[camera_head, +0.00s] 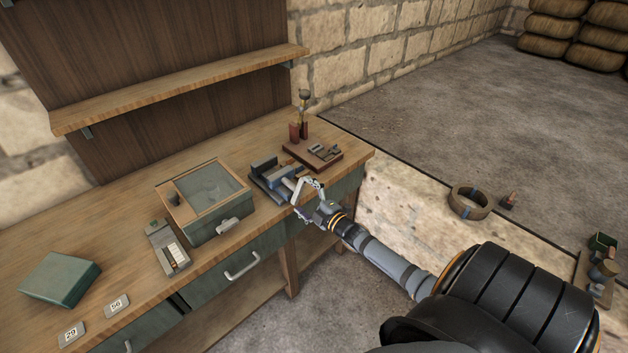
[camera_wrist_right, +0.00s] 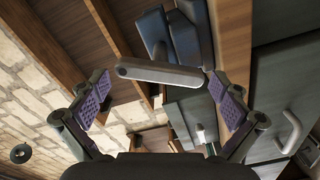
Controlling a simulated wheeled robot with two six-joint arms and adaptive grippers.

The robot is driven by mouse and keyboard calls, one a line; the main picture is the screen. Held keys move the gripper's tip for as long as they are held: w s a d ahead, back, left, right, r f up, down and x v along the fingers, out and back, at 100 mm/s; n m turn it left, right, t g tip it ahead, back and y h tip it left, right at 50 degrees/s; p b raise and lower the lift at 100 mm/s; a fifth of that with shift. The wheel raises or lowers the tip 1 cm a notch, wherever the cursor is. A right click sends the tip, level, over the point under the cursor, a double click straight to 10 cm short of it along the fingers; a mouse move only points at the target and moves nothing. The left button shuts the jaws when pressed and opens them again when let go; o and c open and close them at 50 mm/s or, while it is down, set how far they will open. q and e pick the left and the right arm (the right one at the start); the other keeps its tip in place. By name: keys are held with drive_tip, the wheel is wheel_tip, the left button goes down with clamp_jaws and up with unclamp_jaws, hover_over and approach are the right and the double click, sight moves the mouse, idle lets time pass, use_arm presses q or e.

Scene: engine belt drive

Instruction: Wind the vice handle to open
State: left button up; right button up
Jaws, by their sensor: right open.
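The vice (camera_head: 263,170) is a blue-grey metal block at the front edge of the wooden bench. It also shows in the upper middle of the right wrist view (camera_wrist_right: 186,38). Its handle (camera_wrist_right: 160,74) is a flat grey bar in the right wrist view, lying across the space between my fingers. My right gripper (camera_head: 309,194) is at the front of the vice, beside the handle. Its two purple-padded fingers (camera_wrist_right: 162,103) are wide apart, and I see no contact with the bar. My left gripper is not in view.
A green box with a glass lid (camera_head: 208,193) stands left of the vice on the bench (camera_head: 110,258). A small brown board (camera_head: 312,152) with metal parts lies right of the vice. Drawer handles (camera_head: 242,266) stick out from the bench front. The shelf (camera_head: 180,88) overhangs the back.

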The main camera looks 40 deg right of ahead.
drive_tip(key=s, duration=0.9)
drive_tip(key=shift+s+d, duration=0.4)
